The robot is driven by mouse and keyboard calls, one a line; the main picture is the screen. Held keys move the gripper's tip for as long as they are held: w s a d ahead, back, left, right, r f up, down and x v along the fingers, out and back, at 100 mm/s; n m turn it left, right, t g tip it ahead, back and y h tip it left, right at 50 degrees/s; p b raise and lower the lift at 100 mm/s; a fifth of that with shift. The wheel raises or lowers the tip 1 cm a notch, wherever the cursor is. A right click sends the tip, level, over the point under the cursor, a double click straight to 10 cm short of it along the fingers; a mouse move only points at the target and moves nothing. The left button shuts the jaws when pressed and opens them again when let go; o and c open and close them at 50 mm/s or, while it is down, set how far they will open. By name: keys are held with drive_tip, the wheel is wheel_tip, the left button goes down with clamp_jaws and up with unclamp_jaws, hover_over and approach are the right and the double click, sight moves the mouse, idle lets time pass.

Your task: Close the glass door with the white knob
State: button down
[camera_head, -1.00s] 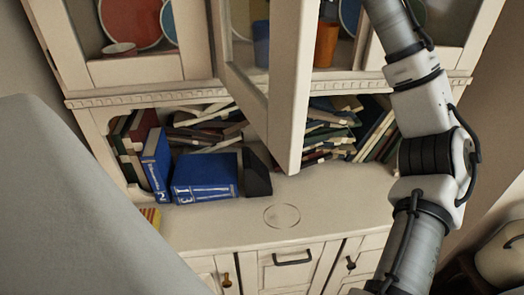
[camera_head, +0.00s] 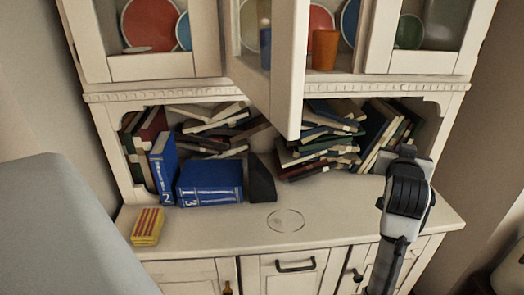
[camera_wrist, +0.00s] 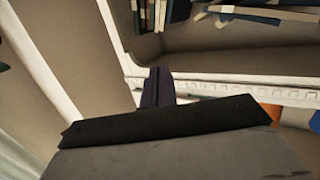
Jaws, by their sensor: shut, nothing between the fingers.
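The glass door (camera_head: 290,70) at the middle of the cabinet's upper part stands ajar, swung out toward me. I see its cream frame and narrow glass pane. I cannot make out its white knob. An orange cup (camera_head: 325,48) shows behind it, to the right of its edge. My gripper (camera_wrist: 158,85) shows in the wrist view as dark fingers, shut and empty, in front of the cabinet's moulding and apart from the door. In the head view only my arm shows at the right; I cannot make out the fingers there.
Blue books (camera_head: 208,183) and a dark wedge (camera_head: 261,178) stand on the counter, left of centre. A yellow-and-red box (camera_head: 147,227) lies at its left. Books (camera_head: 320,140) fill the shelf below the door. The counter's middle is clear. A grey surface (camera_head: 70,225) fills the lower left.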

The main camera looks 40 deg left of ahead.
drive_tip(key=s+a+r+m+t+h+b, duration=0.1)
drive_tip(key=s+a+r+m+t+h, duration=0.2)
drive_tip(key=s+a+h, duration=0.8)
drive_tip(key=m+g+h, duration=0.2)
drive_tip(key=m, duration=0.4)
approach(282, 133)
drive_tip(key=p+x, duration=0.4)
drive_tip(key=x, duration=0.1)
drive_tip(key=shift+w+d+r+p, duration=0.2)
drive_tip(key=shift+p, duration=0.2)
drive_tip(key=shift+w+d+f, duration=0.15)
drive_tip(key=shift+w+d, duration=0.1)
drive_tip(key=shift+w, duration=0.35)
drive_tip(key=shift+w, duration=0.1)
